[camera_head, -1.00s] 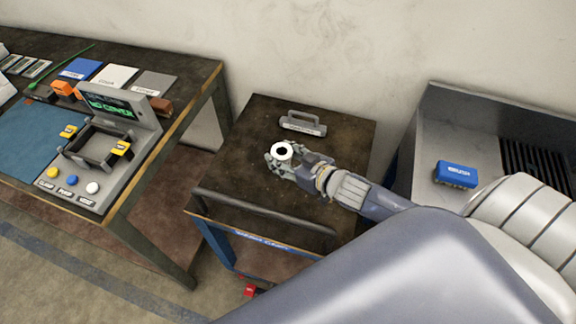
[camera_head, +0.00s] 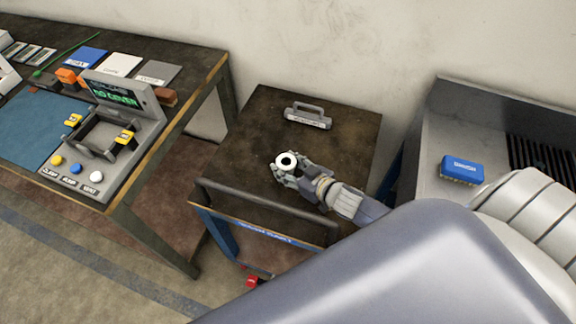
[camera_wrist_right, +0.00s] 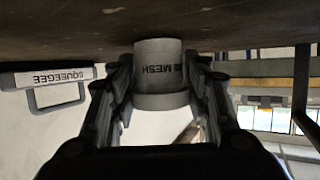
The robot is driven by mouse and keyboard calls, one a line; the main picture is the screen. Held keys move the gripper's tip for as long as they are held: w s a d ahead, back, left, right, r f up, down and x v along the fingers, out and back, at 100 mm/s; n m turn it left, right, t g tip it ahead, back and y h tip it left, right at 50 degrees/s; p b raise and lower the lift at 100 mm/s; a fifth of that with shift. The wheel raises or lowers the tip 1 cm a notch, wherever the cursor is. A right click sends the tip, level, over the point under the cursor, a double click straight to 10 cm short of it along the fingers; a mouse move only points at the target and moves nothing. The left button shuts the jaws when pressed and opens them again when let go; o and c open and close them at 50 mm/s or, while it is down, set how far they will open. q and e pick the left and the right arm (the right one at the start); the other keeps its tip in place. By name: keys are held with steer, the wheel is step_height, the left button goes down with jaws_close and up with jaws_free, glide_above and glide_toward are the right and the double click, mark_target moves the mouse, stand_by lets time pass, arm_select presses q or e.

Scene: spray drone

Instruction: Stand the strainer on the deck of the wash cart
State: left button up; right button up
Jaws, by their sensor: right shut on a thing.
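The strainer is a short pale cylinder (camera_head: 287,161) with a dark round opening on top. In the right wrist view the strainer (camera_wrist_right: 158,72) carries the word MESH and has a wider rim. My right gripper (camera_head: 284,170) is shut on it, with a finger on each side in the wrist view. The strainer is upright over the dark deck (camera_head: 250,135) of the wash cart. In the wrist view its far end is close to the deck, but I cannot tell if it touches. My left gripper is not in view.
A grey squeegee (camera_head: 308,116) lies at the back of the deck. A bar (camera_head: 265,211) runs along the cart's front edge. A workbench (camera_head: 198,75) with a control fixture stands left. A blue brush (camera_head: 462,169) lies in the grey basin at right. The deck's left part is clear.

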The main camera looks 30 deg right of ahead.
steer(key=o, duration=1)
steer(key=shift+r, duration=0.1)
steer(key=v, duration=1.2)
